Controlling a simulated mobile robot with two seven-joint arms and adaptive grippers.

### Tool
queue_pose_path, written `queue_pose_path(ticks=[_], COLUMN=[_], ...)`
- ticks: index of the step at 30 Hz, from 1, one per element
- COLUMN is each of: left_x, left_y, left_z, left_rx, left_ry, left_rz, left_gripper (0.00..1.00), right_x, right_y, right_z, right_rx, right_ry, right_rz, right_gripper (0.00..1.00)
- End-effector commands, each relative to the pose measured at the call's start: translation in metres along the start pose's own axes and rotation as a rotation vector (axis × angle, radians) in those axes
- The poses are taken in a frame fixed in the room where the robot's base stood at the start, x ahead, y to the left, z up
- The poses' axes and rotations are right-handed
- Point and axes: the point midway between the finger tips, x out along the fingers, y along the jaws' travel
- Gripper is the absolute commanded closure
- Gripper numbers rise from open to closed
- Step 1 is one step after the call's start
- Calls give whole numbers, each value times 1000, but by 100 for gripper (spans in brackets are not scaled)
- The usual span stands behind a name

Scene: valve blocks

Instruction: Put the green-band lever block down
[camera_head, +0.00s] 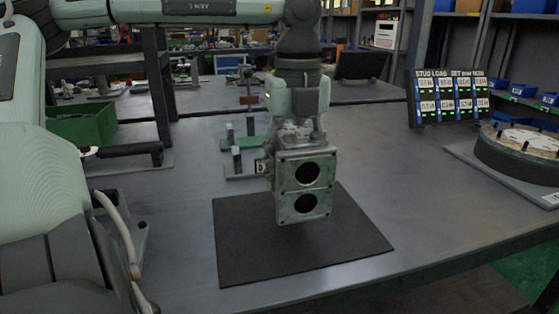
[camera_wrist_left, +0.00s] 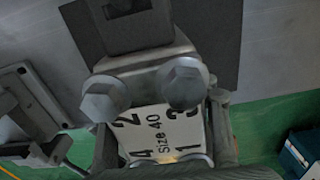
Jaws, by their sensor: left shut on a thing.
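A grey metal valve block (camera_head: 305,187) with two dark round openings hangs upright below my left gripper (camera_head: 296,130), which is shut on its top. The block is over the black mat (camera_head: 245,250); I cannot tell whether a small gap separates its lower edge from the mat. I see no clear green band on it. In the left wrist view, the block's top shows a white "Size 40" plate (camera_wrist_left: 157,133) with numbers and two hex bolts (camera_wrist_left: 183,85). The mat (camera_wrist_left: 207,30) also shows there. My right gripper is in neither view.
A green-based stand with posts (camera_head: 252,143) is close behind the block. A lit display panel (camera_head: 450,97) and a round fixture (camera_head: 520,150) are at the right. A green bin (camera_head: 85,125) is at the left. The mat's front and right are clear.

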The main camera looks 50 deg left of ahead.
Motion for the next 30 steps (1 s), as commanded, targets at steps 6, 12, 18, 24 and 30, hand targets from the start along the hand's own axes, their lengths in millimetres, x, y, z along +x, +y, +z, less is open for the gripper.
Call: queue_pose_path(ticks=[6, 12, 18, 24, 30], left_x=[15, 36, 38, 39, 41], left_y=[-2, -2, -2, -2, -2], left_z=[0, 0, 0, 1, 1], left_rx=[0, -1, -2, -2, -2], left_ry=[1, -2, -4, -4, -4], left_rz=[-3, -4, -6, -6, -6], left_gripper=[100, 100, 100, 100, 100], right_x=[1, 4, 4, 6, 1], right_y=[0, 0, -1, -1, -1], right_z=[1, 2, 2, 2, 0], right_rx=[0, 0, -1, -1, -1], right_ry=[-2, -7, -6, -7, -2], right_rz=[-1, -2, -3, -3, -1], right_gripper=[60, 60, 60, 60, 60])
